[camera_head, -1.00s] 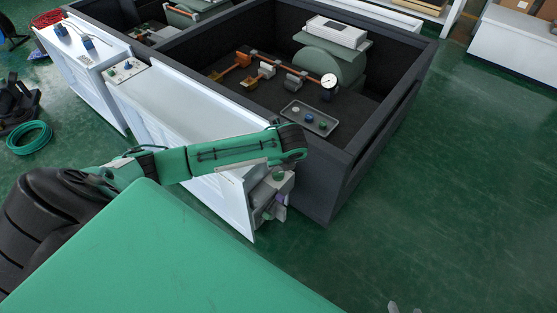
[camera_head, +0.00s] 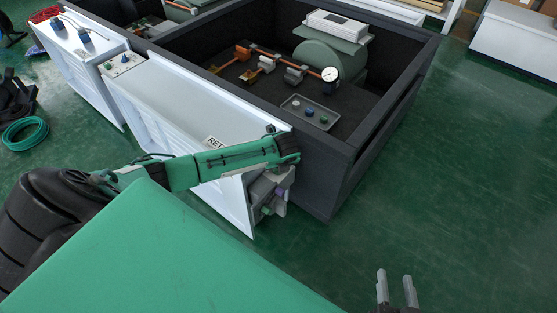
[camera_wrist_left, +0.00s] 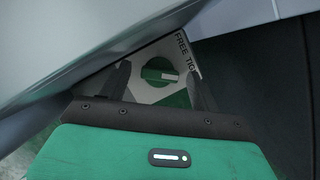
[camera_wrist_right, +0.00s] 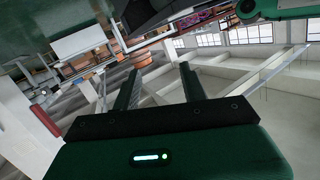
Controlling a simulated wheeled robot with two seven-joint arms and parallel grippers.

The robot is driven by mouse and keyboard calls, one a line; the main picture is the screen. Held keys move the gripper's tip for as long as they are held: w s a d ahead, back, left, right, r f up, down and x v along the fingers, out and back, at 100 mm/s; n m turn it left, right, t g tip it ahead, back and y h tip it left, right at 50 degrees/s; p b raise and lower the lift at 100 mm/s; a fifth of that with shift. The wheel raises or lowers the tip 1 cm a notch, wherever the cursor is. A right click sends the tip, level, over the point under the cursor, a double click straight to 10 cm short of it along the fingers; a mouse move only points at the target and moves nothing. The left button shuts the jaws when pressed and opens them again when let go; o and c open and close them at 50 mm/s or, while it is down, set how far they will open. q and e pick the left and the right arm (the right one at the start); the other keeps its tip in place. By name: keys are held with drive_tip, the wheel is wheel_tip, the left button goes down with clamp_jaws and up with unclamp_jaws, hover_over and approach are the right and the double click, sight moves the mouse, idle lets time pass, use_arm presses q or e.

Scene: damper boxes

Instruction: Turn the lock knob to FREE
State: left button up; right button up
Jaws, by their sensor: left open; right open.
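In the head view my left arm hides the knob, and the left gripper (camera_head: 268,195) is at the end of the white cabinet. My right gripper (camera_head: 397,288) is open and empty over the green floor.
The white cabinet (camera_head: 180,95) stands along a dark open box (camera_head: 345,150). The box holds a dial gauge (camera_head: 330,74), a tray (camera_head: 289,105) with several knobs, and a green drum (camera_head: 325,58). The floor at the right is clear.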

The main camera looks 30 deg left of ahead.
use_arm(q)
drive_tip(key=shift+f, duration=0.1)
drive_tip(key=c, duration=1)
